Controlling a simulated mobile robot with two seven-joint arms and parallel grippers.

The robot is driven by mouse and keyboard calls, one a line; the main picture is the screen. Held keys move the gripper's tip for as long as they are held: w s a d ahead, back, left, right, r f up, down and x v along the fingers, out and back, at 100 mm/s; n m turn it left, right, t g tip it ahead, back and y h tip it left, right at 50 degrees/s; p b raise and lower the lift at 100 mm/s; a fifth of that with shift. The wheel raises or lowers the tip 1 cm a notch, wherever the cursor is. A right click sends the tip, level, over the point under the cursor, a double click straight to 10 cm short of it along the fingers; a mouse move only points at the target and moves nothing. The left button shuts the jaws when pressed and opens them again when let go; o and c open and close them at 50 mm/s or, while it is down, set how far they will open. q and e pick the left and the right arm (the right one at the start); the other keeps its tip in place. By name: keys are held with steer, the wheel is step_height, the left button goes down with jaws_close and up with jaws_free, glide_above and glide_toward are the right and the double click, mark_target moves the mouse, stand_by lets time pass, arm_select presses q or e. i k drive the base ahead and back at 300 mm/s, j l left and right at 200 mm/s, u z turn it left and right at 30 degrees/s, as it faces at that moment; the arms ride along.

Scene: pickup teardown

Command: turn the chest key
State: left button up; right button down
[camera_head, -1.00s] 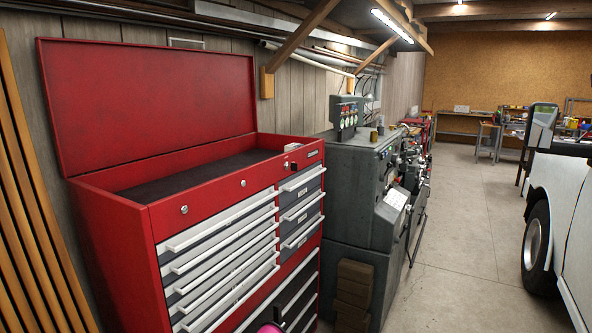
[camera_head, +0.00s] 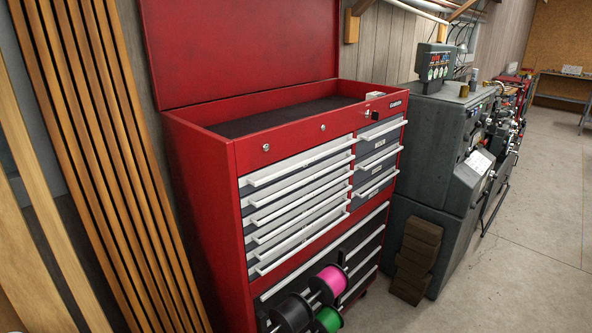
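The red tool chest (camera_head: 205,150) stands against the wall in the middle of the head view, with its lid (camera_head: 240,45) raised. Its drawers with pale handles look shut. Two round silver locks, a left one (camera_head: 266,147) and a middle one (camera_head: 323,127), sit on the front of the top tray. A small black piece that looks like the key (camera_head: 375,114) sticks out near the right end of that front, beside a small silver round part (camera_head: 367,114). It is too small to tell which way it is turned. Neither of my grippers is in view.
Black (camera_head: 293,312), pink (camera_head: 332,281) and green (camera_head: 327,320) spools stand in front of the lower drawers. Brown blocks (camera_head: 416,258) are stacked beside a grey machine (camera_head: 430,150) on the right. Wooden slats (camera_head: 95,150) lean at left. The floor (camera_head: 530,240) at right is clear.

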mark_target(375, 116)
steer(key=i+l+u, duration=0.1)
steer(key=i+l, duration=0.15)
steer(key=i+l+u, duration=0.1)
steer(key=i+l, duration=0.2)
steer(key=l, duration=0.15)
steer(key=i+l, duration=0.2)
steer(key=l, duration=0.15)
steer(key=i+l+u, duration=0.15)
steer(key=l, duration=0.25)
steer(key=i+l+u, duration=0.1)
steer(key=i+l, duration=0.25)
steer(key=i+l+u, duration=0.1)
steer(key=l, duration=0.4)
steer(key=i, duration=0.1)
